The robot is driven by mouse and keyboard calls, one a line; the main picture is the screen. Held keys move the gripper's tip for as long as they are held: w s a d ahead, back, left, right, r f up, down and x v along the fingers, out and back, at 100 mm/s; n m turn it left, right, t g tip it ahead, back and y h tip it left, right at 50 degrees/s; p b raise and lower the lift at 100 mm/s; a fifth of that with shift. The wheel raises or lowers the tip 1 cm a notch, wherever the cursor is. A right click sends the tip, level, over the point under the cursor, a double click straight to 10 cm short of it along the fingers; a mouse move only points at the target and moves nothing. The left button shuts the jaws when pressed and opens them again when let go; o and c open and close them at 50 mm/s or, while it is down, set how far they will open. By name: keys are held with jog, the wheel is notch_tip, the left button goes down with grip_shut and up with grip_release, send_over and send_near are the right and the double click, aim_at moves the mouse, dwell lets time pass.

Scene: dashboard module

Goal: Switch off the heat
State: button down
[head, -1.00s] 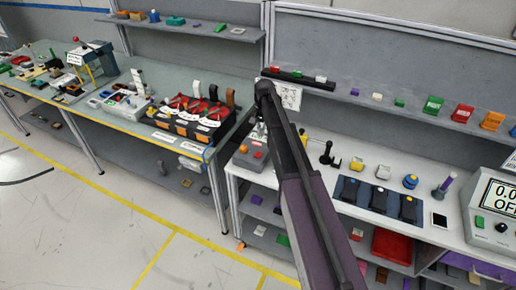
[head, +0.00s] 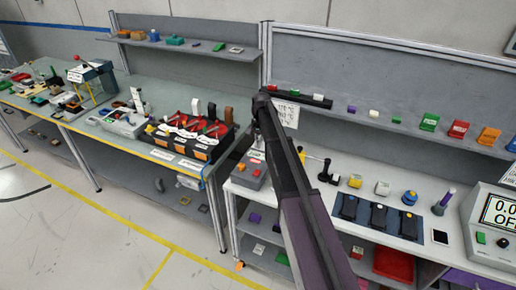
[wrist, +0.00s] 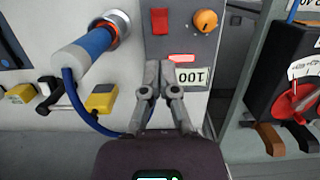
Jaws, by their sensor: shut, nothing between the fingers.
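A grey control box (head: 247,174) stands at the left end of the white bench in the head view. In the wrist view its grey face (wrist: 180,38) carries a red rocker switch (wrist: 160,21), an orange knob (wrist: 205,20), a glowing red lamp (wrist: 182,57) and a label (wrist: 193,77) reading 100, upside down. My gripper (wrist: 158,72) is shut and empty. Its fingertips appear below the rocker and left of the lamp; I cannot tell whether they touch the box.
Left of the box in the wrist view, a blue-and-grey handled tool (wrist: 85,50) with a blue cable sits in a metal ring (wrist: 113,24). Yellow blocks (wrist: 101,98) lie near it. Right of a gap stands a dark panel with a red dial (wrist: 293,103).

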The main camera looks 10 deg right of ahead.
aim_at(255, 174)
jog(key=shift+s+a+f+b, duration=0.25)
jog(key=shift+s+f+b, duration=0.1)
jog(key=shift+f+b, duration=1.8)
jog(key=shift+s+a+f+b, duration=0.3)
jog(key=shift+f+b, duration=1.7)
jog(key=shift+f, duration=0.15)
jog(key=shift+s+a+f+b, duration=0.25)
jog(key=shift+s+f+b, duration=0.1)
jog(key=shift+f+b, duration=1.8)
jog(key=shift+s+f, duration=0.1)
